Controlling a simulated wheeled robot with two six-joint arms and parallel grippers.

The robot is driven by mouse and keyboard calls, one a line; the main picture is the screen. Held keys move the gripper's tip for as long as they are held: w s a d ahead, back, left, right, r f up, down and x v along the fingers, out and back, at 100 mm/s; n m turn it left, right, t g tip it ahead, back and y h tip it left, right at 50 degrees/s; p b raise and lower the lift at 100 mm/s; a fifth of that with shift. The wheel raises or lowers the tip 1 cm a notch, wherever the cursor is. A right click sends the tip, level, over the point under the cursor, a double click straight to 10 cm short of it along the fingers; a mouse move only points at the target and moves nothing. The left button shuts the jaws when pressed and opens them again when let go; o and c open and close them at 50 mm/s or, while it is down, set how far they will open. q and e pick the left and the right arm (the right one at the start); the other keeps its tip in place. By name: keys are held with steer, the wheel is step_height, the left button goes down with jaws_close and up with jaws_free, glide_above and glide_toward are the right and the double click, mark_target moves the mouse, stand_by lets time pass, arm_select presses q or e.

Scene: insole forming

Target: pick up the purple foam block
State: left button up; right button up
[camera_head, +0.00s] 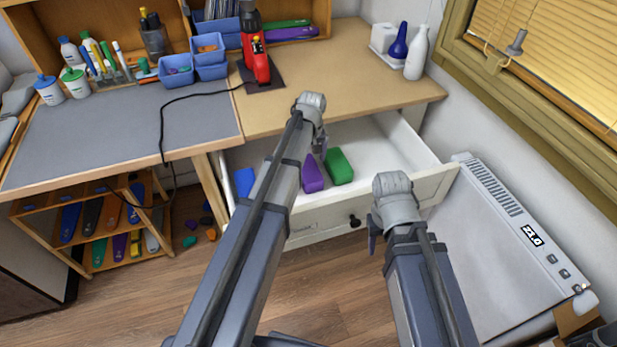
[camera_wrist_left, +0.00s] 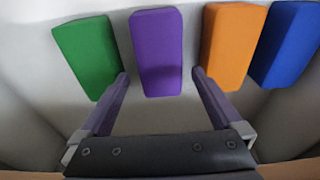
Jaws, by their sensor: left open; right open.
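The purple foam block (camera_head: 312,174) lies in the open white drawer, beside a green block (camera_head: 340,166). In the left wrist view the purple block (camera_wrist_left: 157,50) is between the green block (camera_wrist_left: 88,55) and an orange block (camera_wrist_left: 233,45). My left gripper (camera_wrist_left: 160,74) is open and empty above the drawer, its two fingertips on either side of the purple block's near part. In the head view my left gripper (camera_head: 321,146) is partly hidden by its wrist. My right gripper (camera_head: 373,238) is open in front of the drawer, mostly hidden behind its wrist.
A blue block (camera_wrist_left: 289,42) lies right of the orange one; my left arm hides the orange one in the head view. The drawer's walls (camera_head: 425,150) and front panel (camera_head: 325,222) enclose the blocks. The desktop (camera_head: 340,75) overhangs behind. A white heater (camera_head: 520,250) stands at right.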

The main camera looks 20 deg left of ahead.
mark_target(308, 168)
arm_select(q)
steer(key=shift+f, duration=0.1)
step_height(308, 168, down, 5)
steer(key=b, duration=0.5)
steer(key=shift+f, duration=0.1)
steer(key=c, duration=1.2)
steer(key=shift+r, duration=0.2)
step_height(308, 168, up, 10)
steer(key=p, duration=1)
